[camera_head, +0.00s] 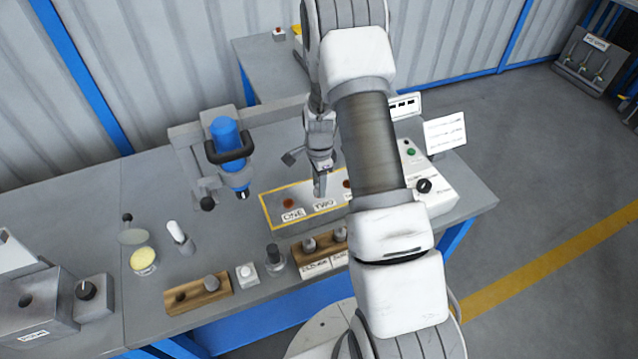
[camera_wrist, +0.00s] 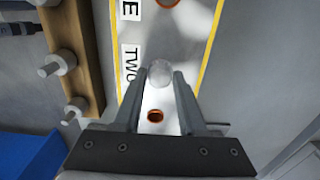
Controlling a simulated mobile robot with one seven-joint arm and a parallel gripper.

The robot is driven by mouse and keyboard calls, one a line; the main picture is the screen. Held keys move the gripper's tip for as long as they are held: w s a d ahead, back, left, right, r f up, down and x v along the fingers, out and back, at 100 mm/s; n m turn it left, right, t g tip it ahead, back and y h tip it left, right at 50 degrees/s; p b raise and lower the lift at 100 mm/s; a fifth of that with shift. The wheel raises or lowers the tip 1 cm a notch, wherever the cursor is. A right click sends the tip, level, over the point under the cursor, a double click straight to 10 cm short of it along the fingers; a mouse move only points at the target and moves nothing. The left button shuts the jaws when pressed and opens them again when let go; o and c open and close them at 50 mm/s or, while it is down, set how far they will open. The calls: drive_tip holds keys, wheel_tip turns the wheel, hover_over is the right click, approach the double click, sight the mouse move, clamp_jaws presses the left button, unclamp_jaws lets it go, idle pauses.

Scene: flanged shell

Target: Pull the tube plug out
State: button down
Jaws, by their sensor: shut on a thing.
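A pale grey plug with a rounded end (camera_wrist: 160,72) is held between my gripper's fingertips in the wrist view. In the head view the plug (camera_head: 319,187) stands upright beside the label "TWO". My gripper (camera_wrist: 159,80) is shut on it, and it also shows above the plate in the head view (camera_head: 319,170). The white plate with a yellow border (camera_head: 270,211) has orange-rimmed holes on both sides of the plug, one by "ONE" (camera_head: 289,203). I cannot tell whether the plug's lower end is still in its hole.
A blue tool on a stand (camera_head: 228,150) is left of the plate. Wooden racks with grey plugs (camera_head: 198,294) lie in front. A control box with knobs (camera_head: 432,188) stands at the right, partly behind my arm. A yellow-topped jar (camera_head: 143,261) is at the left.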

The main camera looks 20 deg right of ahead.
drive_tip(key=shift+r, duration=0.2)
drive_tip(key=shift+r+p, duration=1.6)
drive_tip(key=shift+r, duration=1.2)
